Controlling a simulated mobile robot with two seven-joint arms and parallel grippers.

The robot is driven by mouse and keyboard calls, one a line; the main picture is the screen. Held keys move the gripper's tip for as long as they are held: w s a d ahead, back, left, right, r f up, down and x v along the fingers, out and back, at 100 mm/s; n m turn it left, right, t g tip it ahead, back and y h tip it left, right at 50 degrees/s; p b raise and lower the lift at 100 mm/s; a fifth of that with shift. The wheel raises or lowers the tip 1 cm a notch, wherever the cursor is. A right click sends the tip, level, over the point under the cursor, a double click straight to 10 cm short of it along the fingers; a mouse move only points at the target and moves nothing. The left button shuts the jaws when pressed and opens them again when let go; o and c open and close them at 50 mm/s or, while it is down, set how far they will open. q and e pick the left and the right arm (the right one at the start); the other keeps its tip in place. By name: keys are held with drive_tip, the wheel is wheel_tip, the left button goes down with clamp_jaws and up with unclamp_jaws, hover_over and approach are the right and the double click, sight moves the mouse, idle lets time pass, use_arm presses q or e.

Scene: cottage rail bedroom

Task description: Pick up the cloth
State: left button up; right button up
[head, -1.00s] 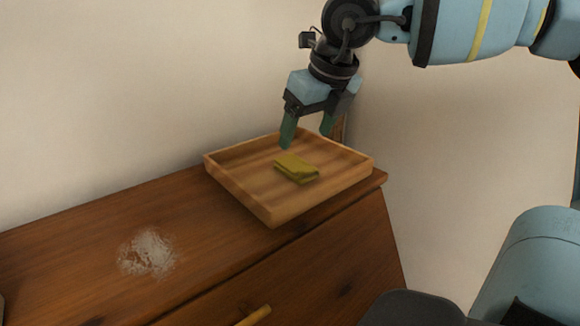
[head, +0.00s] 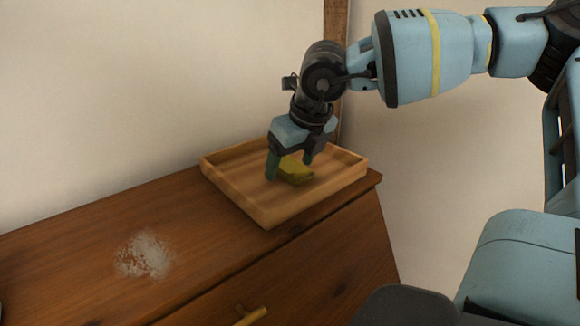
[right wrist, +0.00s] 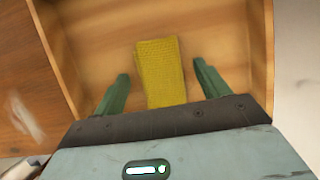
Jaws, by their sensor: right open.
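The cloth (head: 294,170) is a small folded yellow-green piece lying in a wooden tray (head: 240,204) on a dresser top. In the right wrist view the cloth (right wrist: 161,72) lies ahead of and between the two green fingers, with its near end at the gripper. My right gripper (head: 290,170) is open and lowered over the tray, its fingers on either side of the cloth. It hides part of the cloth in the head view. In the right wrist view the open right gripper (right wrist: 160,85) holds nothing. My left gripper is not in view.
The wooden dresser (head: 80,240) carries a patch of whitish powder (head: 144,256) left of the tray. The tray has low raised walls around the cloth. A wall stands behind the dresser. A drawer handle (head: 250,316) shows at the front.

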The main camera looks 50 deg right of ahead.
sight(286, 158)
drive_tip(key=shift+c, duration=0.4)
drive_tip(key=c, duration=1)
drive_tip(key=shift+r, duration=0.15)
drive_tip(key=shift+r, duration=0.6)
wheel_tip(286, 158, up, 2)
drive_tip(key=shift+r+b, duration=0.15)
drive_tip(key=shift+b, duration=0.2)
drive_tip(key=shift+s+a+r+b, duration=0.2)
drive_tip(key=shift+s+a+b, duration=0.25)
drive_tip(key=shift+s+a, duration=1.45)
drive_tip(key=shift+s+a+r+b, duration=0.2)
drive_tip(key=shift+s+a+b, duration=0.2)
drive_tip(key=shift+s+a, duration=1.45)
drive_tip(key=shift+s+a+r+b, duration=0.2)
drive_tip(key=shift+s+a+b, duration=0.25)
drive_tip(key=shift+s+a, duration=1.45)
drive_tip(key=shift+s+d, duration=0.5)
drive_tip(key=shift+d, duration=0.05)
